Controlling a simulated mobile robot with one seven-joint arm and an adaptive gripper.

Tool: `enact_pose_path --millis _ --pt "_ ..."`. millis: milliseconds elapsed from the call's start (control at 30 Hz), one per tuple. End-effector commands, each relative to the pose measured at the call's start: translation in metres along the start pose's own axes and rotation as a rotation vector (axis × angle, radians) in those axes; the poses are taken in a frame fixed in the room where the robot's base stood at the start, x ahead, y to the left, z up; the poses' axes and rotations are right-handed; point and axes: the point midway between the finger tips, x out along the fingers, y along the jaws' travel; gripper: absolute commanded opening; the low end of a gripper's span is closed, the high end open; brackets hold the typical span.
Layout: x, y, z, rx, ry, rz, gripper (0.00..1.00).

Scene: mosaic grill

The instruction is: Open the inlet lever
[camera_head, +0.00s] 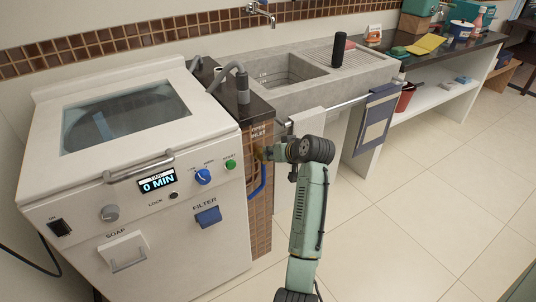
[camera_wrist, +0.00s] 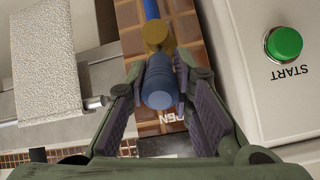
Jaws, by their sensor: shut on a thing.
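The inlet lever is a ribbed blue handle (camera_wrist: 158,82) joined to a brass-coloured valve (camera_wrist: 155,33) in the wrist view. My gripper (camera_wrist: 158,72) has one finger on each side of the lever and is shut on it. In the head view my gripper (camera_head: 268,153) is at the narrow tiled panel right of the washing machine, and it hides most of the lever. The "OPEN INLET" label (camera_head: 259,131) is just above it. Part of the label shows beside the lever in the wrist view.
The white washing machine (camera_head: 70,190) stands close on the left, with its green start button (camera_wrist: 284,43) near my gripper. A towel rail (camera_head: 335,108) with hanging cloths is on the right, below the sink (camera_head: 275,75). The floor at right is clear.

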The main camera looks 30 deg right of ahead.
Motion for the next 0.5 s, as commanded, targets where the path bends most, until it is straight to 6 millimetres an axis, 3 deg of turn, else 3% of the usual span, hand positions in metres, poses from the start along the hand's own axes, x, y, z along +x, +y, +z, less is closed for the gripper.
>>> enact_pose_path --millis 500 --pt "0.0011 -0.0012 -0.0119 -0.002 -0.143 0.037 0.0"
